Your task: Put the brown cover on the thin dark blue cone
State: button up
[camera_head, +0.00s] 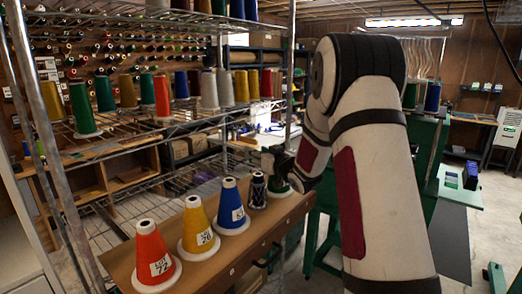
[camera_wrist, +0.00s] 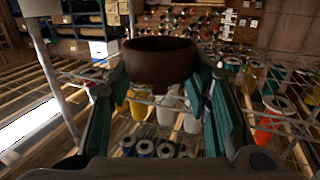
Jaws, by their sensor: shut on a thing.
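The thin dark blue cone (camera_head: 258,191) stands upright on the brown board, between a wider blue cone and a green cone. My gripper (camera_wrist: 160,82) is shut on the brown cover, a short dark brown ring (camera_wrist: 160,62), held between its two teal-padded fingers. In the head view my gripper (camera_head: 277,158) is small and partly hidden by my arm, close to the green cone and just right of the thin dark blue cone. I cannot make out the cover in the head view. The thin cone cannot be picked out surely in the wrist view.
On the board (camera_head: 118,262) stand a red cone (camera_head: 151,255), a yellow cone (camera_head: 197,226), a blue cone (camera_head: 231,205) and a green cone (camera_head: 278,187). Wire shelves (camera_head: 150,130) with many spools rise behind. A metal post (camera_head: 289,70) stands near my gripper.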

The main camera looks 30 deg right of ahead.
jog(key=shift+d+f+b, duration=0.1)
jog(key=shift+f+b, duration=1)
jog(key=shift+f, duration=1.8)
jog(key=shift+f, duration=0.4)
jog(key=o, duration=0.8)
jog(key=shift+o, duration=0.2)
jog(key=s, duration=1.2)
jog(key=shift+a+r, duration=0.2)
jog(key=shift+r, duration=0.15)
